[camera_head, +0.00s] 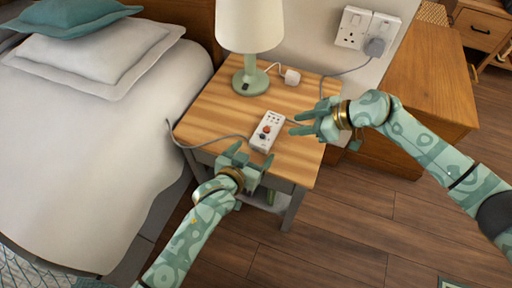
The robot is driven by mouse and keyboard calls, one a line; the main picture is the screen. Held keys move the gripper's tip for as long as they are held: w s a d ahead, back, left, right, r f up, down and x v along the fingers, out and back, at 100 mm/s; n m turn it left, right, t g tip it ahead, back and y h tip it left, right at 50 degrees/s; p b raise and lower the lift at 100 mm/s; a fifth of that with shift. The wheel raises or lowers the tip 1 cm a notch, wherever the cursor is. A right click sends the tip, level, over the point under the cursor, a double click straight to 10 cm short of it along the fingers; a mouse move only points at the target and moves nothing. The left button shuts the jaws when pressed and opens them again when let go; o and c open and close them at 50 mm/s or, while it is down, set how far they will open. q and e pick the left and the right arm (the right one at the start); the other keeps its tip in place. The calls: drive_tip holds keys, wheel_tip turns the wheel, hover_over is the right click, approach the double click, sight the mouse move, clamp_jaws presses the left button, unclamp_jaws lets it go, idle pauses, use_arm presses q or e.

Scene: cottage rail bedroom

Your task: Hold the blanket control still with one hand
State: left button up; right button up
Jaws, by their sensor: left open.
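The blanket control (267,132), a white handset with an orange and a dark blue control on its face, lies on the wooden bedside table (205,122). My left gripper (251,155) is open at the table's front edge, just below the control's near end in the picture. Its fingers point toward the control and hold nothing that I can see. My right gripper (293,124) is to the right of the control, its fingers apart and pointing left at it. Whether it touches the control I cannot tell.
A green lamp (251,80) and a small white plug-like item (292,77) stand at the table's back. A grey cable (192,146) runs over the left edge. The bed (85,150) is left, a wall socket (354,27) behind, a wooden cabinet (425,75) right.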

sight(257, 147)
use_arm(q)
drive_tip(key=shift+x, duration=1.5)
drive_tip(key=c, duration=1.1)
drive_tip(key=shift+c, duration=0.2)
use_arm(e)
clamp_jaws()
idle(0.5)
